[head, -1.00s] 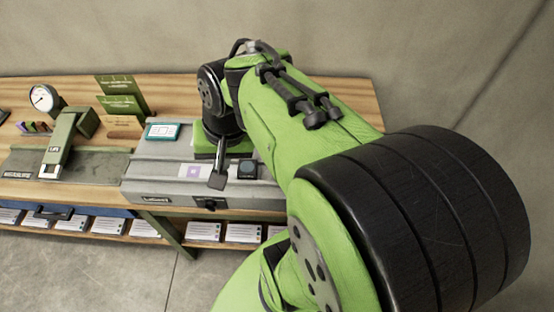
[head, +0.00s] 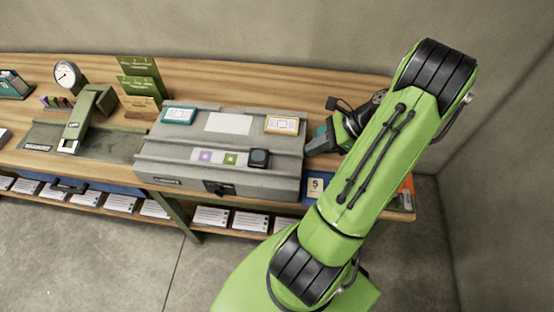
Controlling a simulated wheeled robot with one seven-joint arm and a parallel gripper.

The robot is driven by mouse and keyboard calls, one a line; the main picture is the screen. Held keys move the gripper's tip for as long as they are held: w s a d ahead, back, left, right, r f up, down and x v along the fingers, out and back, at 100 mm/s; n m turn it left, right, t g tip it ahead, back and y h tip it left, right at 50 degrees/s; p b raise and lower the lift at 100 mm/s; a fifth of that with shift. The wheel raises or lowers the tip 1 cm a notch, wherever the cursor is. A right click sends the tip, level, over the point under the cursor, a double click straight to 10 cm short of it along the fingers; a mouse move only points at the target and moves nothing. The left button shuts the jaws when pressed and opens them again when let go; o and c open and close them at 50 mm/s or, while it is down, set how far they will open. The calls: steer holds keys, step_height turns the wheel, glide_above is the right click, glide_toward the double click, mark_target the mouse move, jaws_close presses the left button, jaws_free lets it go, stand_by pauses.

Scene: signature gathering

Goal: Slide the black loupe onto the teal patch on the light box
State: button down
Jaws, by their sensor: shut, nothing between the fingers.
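The grey light box (head: 200,180) stands on the bench, left of my arm. The black loupe (head: 259,158) stands near the right end of its front strip. Left of the loupe on the strip are a green patch (head: 231,159) and a purple patch (head: 205,156). I make out no separate teal patch on the strip; a teal-bordered card (head: 178,115) lies at the box's back left. My gripper (head: 309,147) is shut and empty just beyond the box's right side, pointing left toward the loupe and apart from it.
A yellow-bordered card (head: 282,124) lies at the box's back right, with a pale blank panel (head: 228,123) beside it. A green press-like device (head: 88,112) and a round dial (head: 67,75) stand to the left. A number card (head: 315,188) lies near the front right edge.

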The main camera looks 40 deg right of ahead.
mark_target(264, 164)
steer(key=b+x, duration=0.2)
steer(key=x, duration=0.6)
steer(key=shift+s+d, duration=0.1)
steer(key=w+a, duration=0.3)
steer(key=shift+f, duration=0.3)
steer(key=shift+w+a, duration=0.2)
steer(key=shift+w+a+r+p, duration=0.15)
steer(key=shift+w+a+p, duration=0.25)
steer(key=shift+a, duration=0.15)
steer(key=shift+w+a, duration=0.2)
steer(key=shift+w, duration=0.15)
steer(key=shift+s, duration=0.15)
